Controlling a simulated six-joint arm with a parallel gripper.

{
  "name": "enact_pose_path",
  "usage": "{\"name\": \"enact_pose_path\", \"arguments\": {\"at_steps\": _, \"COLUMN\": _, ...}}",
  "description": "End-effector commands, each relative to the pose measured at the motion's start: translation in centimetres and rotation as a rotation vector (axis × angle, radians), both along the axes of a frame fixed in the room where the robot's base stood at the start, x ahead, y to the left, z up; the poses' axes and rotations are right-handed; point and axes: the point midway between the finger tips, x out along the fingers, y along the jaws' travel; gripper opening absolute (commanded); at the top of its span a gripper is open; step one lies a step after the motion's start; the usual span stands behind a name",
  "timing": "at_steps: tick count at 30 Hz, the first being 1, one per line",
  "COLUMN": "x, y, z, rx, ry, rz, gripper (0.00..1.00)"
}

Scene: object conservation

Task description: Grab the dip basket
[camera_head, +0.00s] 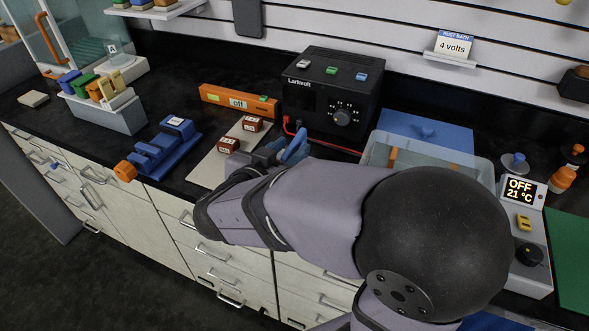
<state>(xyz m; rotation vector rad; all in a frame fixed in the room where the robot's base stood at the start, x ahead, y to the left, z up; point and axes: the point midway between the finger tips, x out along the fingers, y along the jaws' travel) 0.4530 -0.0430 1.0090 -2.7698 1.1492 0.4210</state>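I cannot pick out a dip basket for certain. A clear-walled tank (480,165) stands right of centre, with orange parts (393,158) showing inside it. My arm hides much of its front, so I cannot tell whether those parts belong to a basket. My gripper (282,152) is at the far end of my arm, low over the bench in front of the black power supply (335,90). Its blue fingers show only partly, and whether they are apart or closed is unclear. I see nothing clearly held in it.
A pale board (205,172) with small red blocks (228,145) lies left of my gripper. A blue stepped holder (160,150) and an orange level-like bar (238,101) are further left. A heater panel (524,205) reading OFF 21 °C stands right. Dark bench is clear around the blue holder.

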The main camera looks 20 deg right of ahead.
Motion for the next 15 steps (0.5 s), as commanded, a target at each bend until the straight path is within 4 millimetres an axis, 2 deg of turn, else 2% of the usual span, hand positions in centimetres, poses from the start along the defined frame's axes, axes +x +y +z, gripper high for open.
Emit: {"name": "enact_pose_path", "arguments": {"at_steps": 15, "x": 2.0, "y": -2.0, "z": -0.8, "rx": -0.001, "ry": -0.001, "rz": -0.003, "gripper": 0.34}}
